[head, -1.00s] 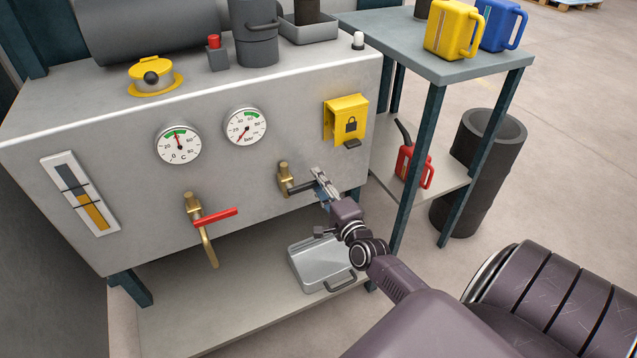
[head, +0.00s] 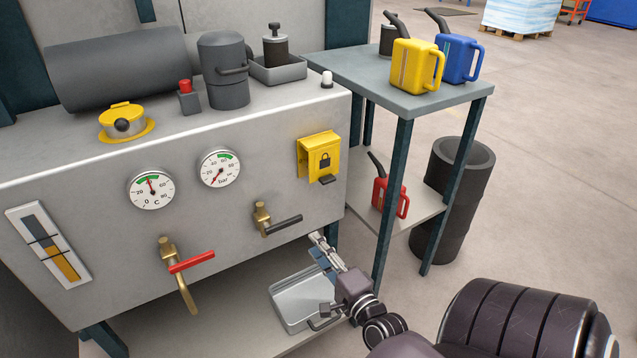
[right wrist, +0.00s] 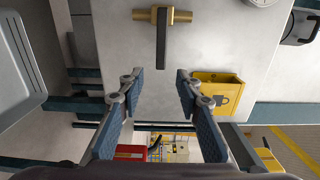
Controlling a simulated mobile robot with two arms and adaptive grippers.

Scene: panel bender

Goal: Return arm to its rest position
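My right gripper (head: 322,253) is in front of the machine's lower right, just below and right of the black-handled brass valve (head: 270,220). In the right wrist view the gripper's two fingers (right wrist: 158,85) are spread apart with nothing between them. The valve's black handle (right wrist: 161,40) lies beyond the fingertips there, apart from them. In the head view that handle points right. My left gripper is in neither view.
A metal tray (head: 298,300) is on the lower shelf by my right arm. A side table (head: 372,85) with cans stands right, near a dark barrel (head: 455,200).

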